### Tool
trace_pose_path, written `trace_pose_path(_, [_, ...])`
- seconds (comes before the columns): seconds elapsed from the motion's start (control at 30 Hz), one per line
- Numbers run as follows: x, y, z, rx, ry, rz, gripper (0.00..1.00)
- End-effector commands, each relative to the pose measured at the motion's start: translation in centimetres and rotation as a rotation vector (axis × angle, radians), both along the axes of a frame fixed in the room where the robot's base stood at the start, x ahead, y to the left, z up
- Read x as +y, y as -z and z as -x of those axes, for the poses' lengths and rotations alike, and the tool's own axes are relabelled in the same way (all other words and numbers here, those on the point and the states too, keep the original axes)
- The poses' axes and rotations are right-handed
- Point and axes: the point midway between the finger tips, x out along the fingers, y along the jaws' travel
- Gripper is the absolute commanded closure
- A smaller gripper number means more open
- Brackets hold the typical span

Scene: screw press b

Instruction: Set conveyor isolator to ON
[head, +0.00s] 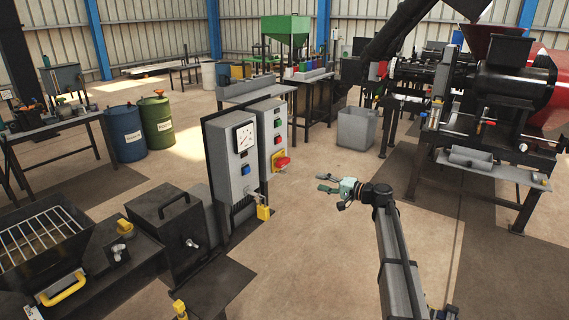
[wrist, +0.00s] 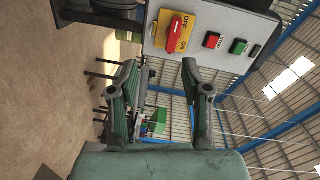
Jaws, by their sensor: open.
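The conveyor isolator is a red rotary handle on a yellow plate (head: 281,160), low on a grey control box (head: 272,135) in the head view. In the wrist view the red handle (wrist: 175,33) lies at the top, on its yellow plate with OFF and ON lettering. The wrist picture is turned sideways. The handle's bar lies roughly level in the head view; I cannot tell for sure which mark it points to. My gripper (head: 327,190) is right of and slightly below the isolator, apart from it. In the wrist view my gripper (wrist: 167,82) is open and empty.
Red and green buttons (wrist: 212,40) sit beside the isolator plate. A gauge box (head: 233,150) with a yellow padlock (head: 263,212) stands just left of the control box. A grey bin (head: 357,128) and the large machine (head: 505,90) stand behind and right. Floor between is clear.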

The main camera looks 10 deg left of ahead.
Motion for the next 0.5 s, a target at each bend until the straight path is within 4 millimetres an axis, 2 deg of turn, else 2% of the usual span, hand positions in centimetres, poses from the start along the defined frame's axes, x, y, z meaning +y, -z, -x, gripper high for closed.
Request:
trace_pose_path(0.1, [0.1,-1.7,-0.6,0.103,0.019,-0.138,0.52])
trace_pose_path(0.27, [0.3,-1.9,-0.7,0.16,0.025,-0.174,0.52])
trace_pose_path(0.5, [2.7,-2.0,-2.0,0.163,0.024,-0.173,0.52])
